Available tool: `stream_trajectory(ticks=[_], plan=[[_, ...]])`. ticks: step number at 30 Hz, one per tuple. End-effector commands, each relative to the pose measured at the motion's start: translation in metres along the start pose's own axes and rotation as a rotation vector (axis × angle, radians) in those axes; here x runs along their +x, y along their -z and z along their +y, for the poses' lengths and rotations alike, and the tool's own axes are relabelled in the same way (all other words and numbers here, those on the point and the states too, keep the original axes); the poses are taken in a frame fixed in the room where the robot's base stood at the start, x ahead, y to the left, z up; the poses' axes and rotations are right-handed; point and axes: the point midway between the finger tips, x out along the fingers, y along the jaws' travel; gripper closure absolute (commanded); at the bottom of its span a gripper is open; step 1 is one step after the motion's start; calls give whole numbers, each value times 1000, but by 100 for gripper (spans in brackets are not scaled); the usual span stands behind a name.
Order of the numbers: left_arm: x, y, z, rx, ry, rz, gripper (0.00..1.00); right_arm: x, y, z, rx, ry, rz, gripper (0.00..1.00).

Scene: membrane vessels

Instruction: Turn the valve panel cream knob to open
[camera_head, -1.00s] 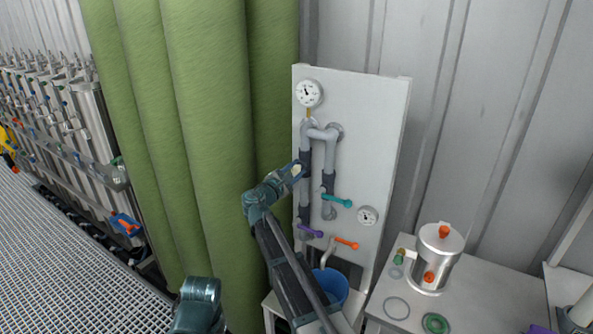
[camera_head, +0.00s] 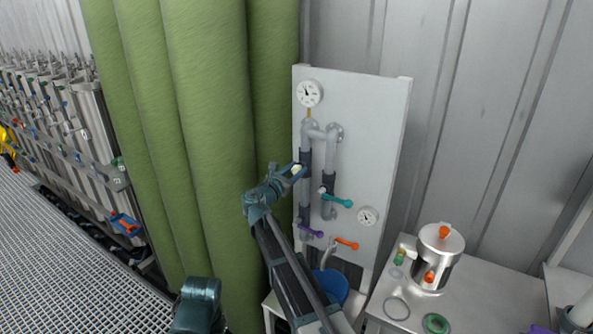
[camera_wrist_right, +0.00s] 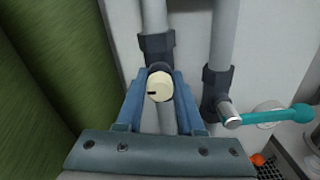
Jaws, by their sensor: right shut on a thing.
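The white valve panel (camera_head: 375,125) stands upright against the wall, with grey pipes and dark valve bodies on it. The cream knob (camera_wrist_right: 159,86) is round with a dark mark at its left edge, and sits on the left pipe; it also shows small in the head view (camera_head: 297,169). My right gripper (camera_head: 300,170) is shut on the cream knob, with one finger on each side of it in the right wrist view (camera_wrist_right: 160,92). In the head view the gripper hides part of the knob. No left gripper fingers can be made out.
A teal lever (camera_head: 338,201) is close to the right of the gripper. A purple lever (camera_head: 311,231) and an orange lever (camera_head: 346,243) are below, above a blue bucket (camera_head: 333,288). Green hanging rolls (camera_head: 205,130) are close on the left. A steel vessel (camera_head: 437,262) stands on the right table.

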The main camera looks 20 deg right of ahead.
Motion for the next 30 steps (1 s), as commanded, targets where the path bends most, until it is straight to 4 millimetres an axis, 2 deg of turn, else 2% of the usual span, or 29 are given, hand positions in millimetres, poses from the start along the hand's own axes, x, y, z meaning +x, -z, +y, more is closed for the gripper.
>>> stream_trajectory(ticks=[16,17,21,30], plan=[[1,0,0,0,0,0,50,-2,2,-1,-18,2,5,100],[1,0,0,0,0,0,50,-2,2,-1,-18,2,5,60],[0,0,0,0,0,0,50,-1,1,-1,-18,1,4,34],[0,0,0,0,0,0,50,-1,0,-1,-19,0,2,33]])
